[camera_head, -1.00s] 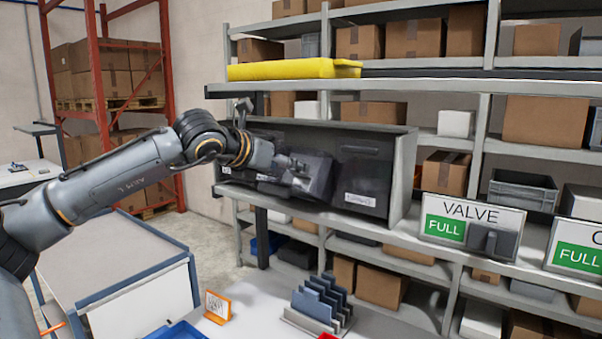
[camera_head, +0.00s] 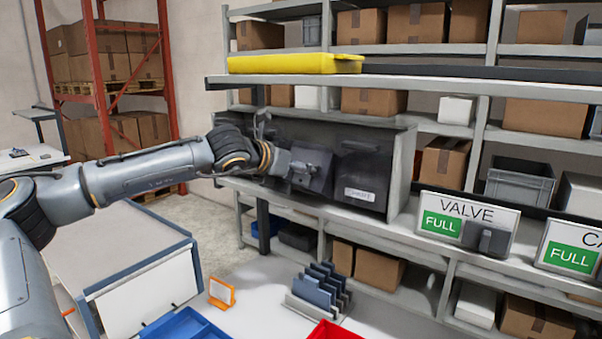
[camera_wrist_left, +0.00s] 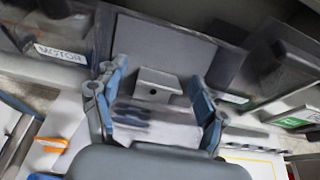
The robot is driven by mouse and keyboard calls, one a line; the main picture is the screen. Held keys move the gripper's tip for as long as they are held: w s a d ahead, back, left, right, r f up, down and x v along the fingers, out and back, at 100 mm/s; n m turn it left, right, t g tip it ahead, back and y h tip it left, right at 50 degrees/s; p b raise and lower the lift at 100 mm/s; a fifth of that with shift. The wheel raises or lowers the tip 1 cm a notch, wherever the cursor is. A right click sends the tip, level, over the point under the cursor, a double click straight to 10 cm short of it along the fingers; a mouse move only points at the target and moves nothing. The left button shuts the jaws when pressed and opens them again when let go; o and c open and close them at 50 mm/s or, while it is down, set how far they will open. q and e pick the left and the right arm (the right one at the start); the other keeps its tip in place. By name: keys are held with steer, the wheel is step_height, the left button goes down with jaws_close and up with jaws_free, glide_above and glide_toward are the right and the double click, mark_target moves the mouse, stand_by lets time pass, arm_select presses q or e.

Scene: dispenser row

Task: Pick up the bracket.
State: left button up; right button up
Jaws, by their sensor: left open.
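Below the bracket is a pale surface with blurred dark marks. In the head view my left gripper (camera_head: 302,172) is at the front of the dispenser row (camera_head: 403,165), and the bracket cannot be made out there. My right gripper is not in view.
A bin label reads MOTOR (camera_wrist_left: 60,53). A VALVE sign (camera_head: 466,219) stands to the right on the shelf. Below are a rack of dark plates (camera_head: 320,290), an orange-framed card (camera_head: 221,292), a blue tray (camera_head: 185,327) and a red tray (camera_head: 335,331) on the white table.

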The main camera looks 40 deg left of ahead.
arm_select(q)
steer(key=c, duration=1.3)
steer(key=shift+r, duration=0.1)
steer(key=shift+a+r+b, duration=0.1)
steer(key=shift+r+b, duration=0.4)
steer(key=shift+b, duration=0.05)
step_height(320, 180, up, 2)
steer(key=shift+s+r+b, duration=0.1)
steer(key=shift+s+b, duration=0.05)
steer(key=shift+b, duration=0.55)
steer(key=s+d+r+b, duration=0.1)
steer(key=s+r+b, duration=0.1)
steer(key=s+r, duration=0.1)
steer(key=s+d+r+b, duration=0.2)
steer(key=s+r, duration=0.1)
steer(key=s, duration=0.2)
steer(key=s+d+r+b, duration=0.2)
steer(key=s+r, duration=0.1)
steer(key=s, duration=0.1)
steer(key=shift+s+d+r, duration=0.25)
steer(key=shift+s+r, duration=0.05)
steer(key=shift+s, duration=0.05)
